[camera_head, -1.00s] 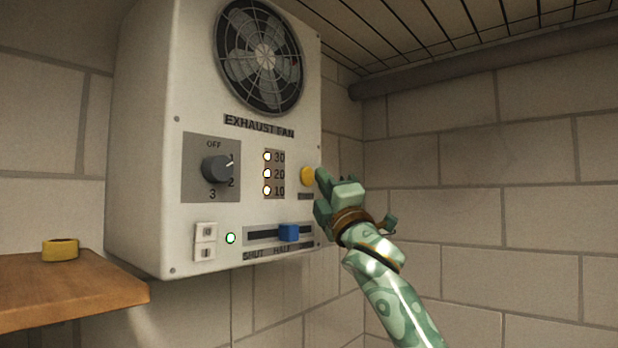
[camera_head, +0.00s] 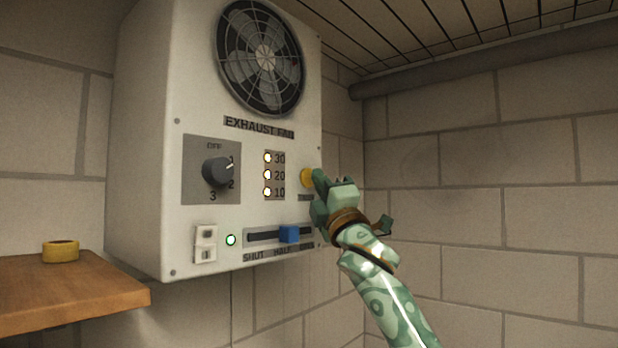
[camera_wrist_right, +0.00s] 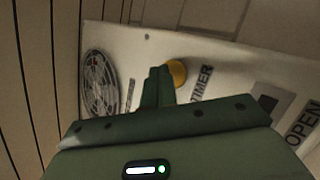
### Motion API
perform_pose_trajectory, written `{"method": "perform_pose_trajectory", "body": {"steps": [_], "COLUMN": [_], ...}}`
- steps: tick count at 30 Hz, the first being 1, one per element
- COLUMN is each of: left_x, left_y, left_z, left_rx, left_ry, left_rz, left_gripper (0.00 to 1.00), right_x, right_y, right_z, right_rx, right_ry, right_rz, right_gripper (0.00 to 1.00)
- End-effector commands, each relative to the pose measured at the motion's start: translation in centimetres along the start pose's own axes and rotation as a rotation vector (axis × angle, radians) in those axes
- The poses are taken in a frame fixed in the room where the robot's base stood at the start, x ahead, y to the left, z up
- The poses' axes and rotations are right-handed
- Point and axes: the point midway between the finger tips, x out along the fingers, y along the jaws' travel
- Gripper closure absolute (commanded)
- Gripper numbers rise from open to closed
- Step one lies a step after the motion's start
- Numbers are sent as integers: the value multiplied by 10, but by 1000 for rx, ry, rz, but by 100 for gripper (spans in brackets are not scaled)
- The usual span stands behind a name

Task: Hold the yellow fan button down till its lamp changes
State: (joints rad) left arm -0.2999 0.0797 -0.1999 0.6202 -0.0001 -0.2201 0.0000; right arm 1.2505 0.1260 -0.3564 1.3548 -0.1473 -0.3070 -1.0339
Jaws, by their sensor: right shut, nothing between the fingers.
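The yellow button (camera_head: 306,177) is on the right side of the white exhaust fan panel, over a small label; in the right wrist view the button (camera_wrist_right: 179,72) sits beside the word TIMER. My right gripper (camera_head: 318,181) is shut and empty, its fingertips at the button's right edge in the head view. In the right wrist view its closed fingers (camera_wrist_right: 158,82) overlap the button's left edge. I cannot tell whether they press it. Three lamps marked 30 (camera_head: 267,157), 20 (camera_head: 267,174) and 10 (camera_head: 267,191) all look lit. My left gripper is not in view.
The panel also carries a fan grille (camera_head: 261,58), a dark knob (camera_head: 217,171), a white rocker switch (camera_head: 206,243), a lit green lamp (camera_head: 231,240) and a blue slider (camera_head: 289,234). A yellow ring (camera_head: 61,251) rests on a wooden shelf (camera_head: 60,290) at left.

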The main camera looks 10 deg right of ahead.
Motion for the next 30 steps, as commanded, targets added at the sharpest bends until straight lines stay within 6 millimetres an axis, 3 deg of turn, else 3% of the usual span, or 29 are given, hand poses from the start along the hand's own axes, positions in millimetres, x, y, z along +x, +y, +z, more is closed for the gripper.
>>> {"method": "perform_pose_trajectory", "body": {"steps": [30], "left_x": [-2], "left_y": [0], "left_z": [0], "left_rx": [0], "left_ry": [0], "left_rz": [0], "left_gripper": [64], "right_x": [6], "right_y": [-4], "right_z": [-5], "right_rx": [0], "right_ry": [0], "right_rz": [1], "right_gripper": [100]}}
